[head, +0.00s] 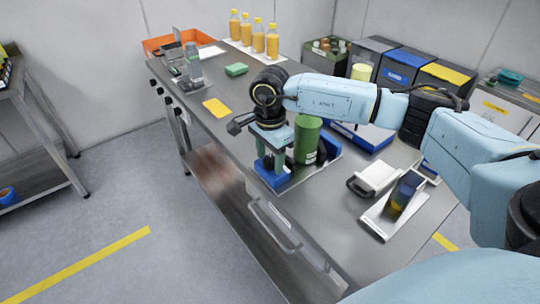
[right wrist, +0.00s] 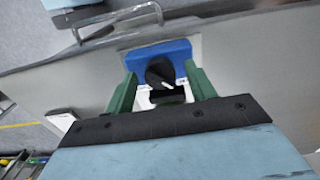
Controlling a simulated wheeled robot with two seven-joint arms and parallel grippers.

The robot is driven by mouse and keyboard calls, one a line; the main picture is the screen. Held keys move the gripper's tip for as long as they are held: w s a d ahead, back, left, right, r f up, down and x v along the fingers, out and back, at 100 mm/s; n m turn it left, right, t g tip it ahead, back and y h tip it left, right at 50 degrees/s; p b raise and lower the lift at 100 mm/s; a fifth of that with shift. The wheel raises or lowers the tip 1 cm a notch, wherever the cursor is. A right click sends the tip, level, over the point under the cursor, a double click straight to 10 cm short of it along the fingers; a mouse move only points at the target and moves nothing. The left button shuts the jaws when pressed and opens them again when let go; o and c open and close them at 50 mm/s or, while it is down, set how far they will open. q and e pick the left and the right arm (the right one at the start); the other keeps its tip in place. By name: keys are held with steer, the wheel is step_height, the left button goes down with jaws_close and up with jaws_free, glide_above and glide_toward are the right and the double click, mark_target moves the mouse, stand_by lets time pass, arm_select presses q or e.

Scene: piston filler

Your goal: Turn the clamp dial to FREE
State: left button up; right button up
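The clamp dial (right wrist: 160,72) is a round black knob with a white pointer mark, on a blue block (right wrist: 180,50) near the table's front edge. In the right wrist view the pointer is toward the bottom, slightly right. Small white labels beside it are too small to read. My right gripper (right wrist: 160,70) is open, its green fingers on either side of the dial with gaps visible on both sides. In the head view the right gripper (head: 271,170) points down at the blue block (head: 272,179), and the dial is hidden. My left gripper is not in view.
A green cylinder (head: 307,139) stands close right of the right gripper. A drawer handle (head: 272,230) sticks out below the table edge. A yellow card (head: 216,107) lies left.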

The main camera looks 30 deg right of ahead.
mark_target(270, 160)
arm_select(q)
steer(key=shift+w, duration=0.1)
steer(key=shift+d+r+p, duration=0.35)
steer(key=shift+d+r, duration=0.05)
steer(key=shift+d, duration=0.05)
arm_select(e)
step_height(270, 160, up, 13)
steer(key=shift+r, duration=0.2)
stand_by(0.3)
